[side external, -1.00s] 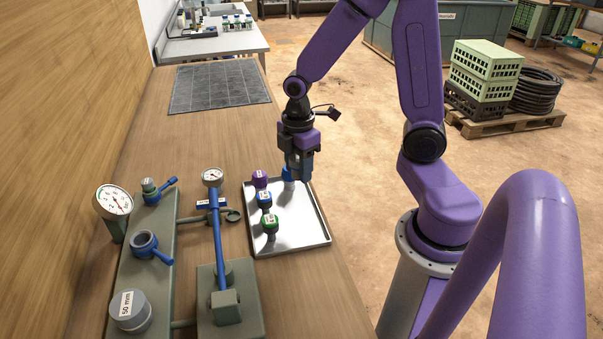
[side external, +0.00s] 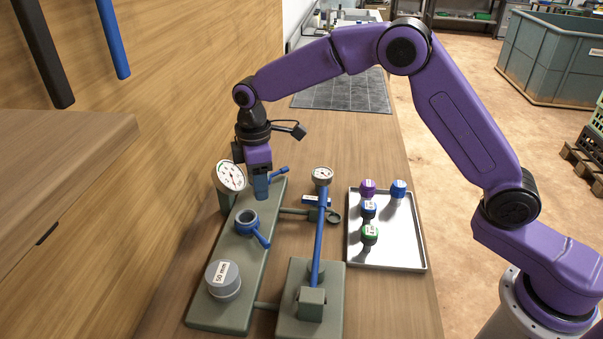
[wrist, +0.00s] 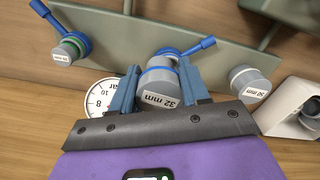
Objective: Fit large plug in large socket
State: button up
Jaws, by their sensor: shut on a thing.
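My gripper (side external: 262,197) is shut above the long green base (side external: 240,255), a little behind and above the open blue-rimmed socket (side external: 247,217) with its lever. In the wrist view, a grey plug marked 32 mm (wrist: 159,99) with a blue ring lies between the fingers (wrist: 158,72). Beyond it shows a blue lever. The fingers hide the plug in the side view, and the gap to the socket cannot be judged. A larger grey piece marked 50 mm (side external: 223,280) stands at the base's near end. In the wrist view, a smaller grey plug with a green ring (wrist: 70,50) is at the left.
A dial gauge (side external: 230,176) stands close by on the wall side. To the right are a long blue handle (side external: 319,235) on its own base and a small gauge (side external: 322,175). The metal tray (side external: 400,250) holds several coloured-top plugs. Its front part is clear.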

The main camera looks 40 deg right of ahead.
jog(key=shift+w+a+f, duration=0.15)
jog(key=shift+a+f, duration=0.7)
jog(key=shift+a, duration=0.1)
jog(key=shift+w+a+f, duration=0.15)
jog(key=shift+a+f, duration=0.7)
jog(key=shift+a, duration=0.05)
jog(key=shift+f, duration=1.1)
dwell(1.1)
jog(key=shift+f, duration=0.25)
dwell(0.4)
